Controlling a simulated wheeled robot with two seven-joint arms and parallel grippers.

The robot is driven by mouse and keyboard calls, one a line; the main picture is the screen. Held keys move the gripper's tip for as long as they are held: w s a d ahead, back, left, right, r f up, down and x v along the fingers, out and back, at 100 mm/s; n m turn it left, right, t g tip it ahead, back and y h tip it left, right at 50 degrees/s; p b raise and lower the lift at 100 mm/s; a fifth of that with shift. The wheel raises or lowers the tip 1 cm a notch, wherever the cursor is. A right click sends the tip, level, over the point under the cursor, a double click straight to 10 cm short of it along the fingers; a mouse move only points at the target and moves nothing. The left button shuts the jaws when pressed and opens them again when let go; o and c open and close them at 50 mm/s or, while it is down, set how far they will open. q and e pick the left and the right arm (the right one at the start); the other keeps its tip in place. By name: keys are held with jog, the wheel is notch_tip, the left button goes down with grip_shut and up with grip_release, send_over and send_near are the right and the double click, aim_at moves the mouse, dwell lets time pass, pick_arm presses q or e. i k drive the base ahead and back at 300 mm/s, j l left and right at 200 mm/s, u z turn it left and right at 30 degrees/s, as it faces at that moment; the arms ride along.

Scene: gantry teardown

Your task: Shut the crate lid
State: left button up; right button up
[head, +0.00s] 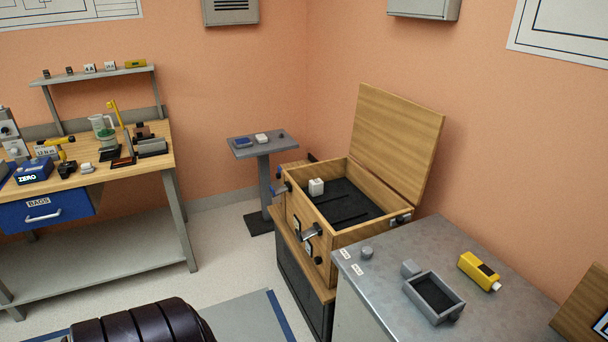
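The wooden crate (345,236) stands on a dark cabinet in the middle right of the head view. Its lid (397,140) is open, standing up and leaning back slightly at the far right side of the crate. Metal latches (311,233) show on the front face. Neither of my grippers is in view.
A grey metal cabinet top (400,265) at right bears a grey tray (434,297) and a yellow device (479,271). A small pedestal table (263,145) stands behind the crate. A workbench (90,172) is at left. Open floor (222,245) lies between.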

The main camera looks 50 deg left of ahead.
aim_at(396, 138)
jog(key=u, duration=1.35)
jog(key=z, duration=0.45)
jog(key=j+z, duration=0.1)
jog(key=z, duration=0.4)
jog(key=j+z, duration=0.1)
jog(key=z, duration=0.35)
jog(key=j+z, duration=0.1)
jog(key=z, duration=0.4)
jog(key=j+z, duration=0.1)
jog(key=z, duration=0.35)
jog(key=k+j+z, duration=0.1)
jog(key=j+z, duration=0.4)
jog(key=k+j+z, duration=0.15)
jog(key=j+z, duration=0.15)
jog(key=z, duration=0.15)
jog(key=k+j+z, duration=0.25)
jog(key=z, duration=0.25)
jog(key=k+j+z, duration=0.25)
jog(key=z, duration=0.2)
jog(key=k+j+z, duration=0.2)
jog(key=k, duration=0.25)
jog(key=k+z, duration=0.2)
jog(key=k, duration=0.3)
jog(key=k+j+u, duration=0.25)
jog(key=k+u, duration=0.25)
jog(key=k+j+u, duration=0.95)
jog(key=i+j, duration=0.05)
jog(key=i, duration=0.05)
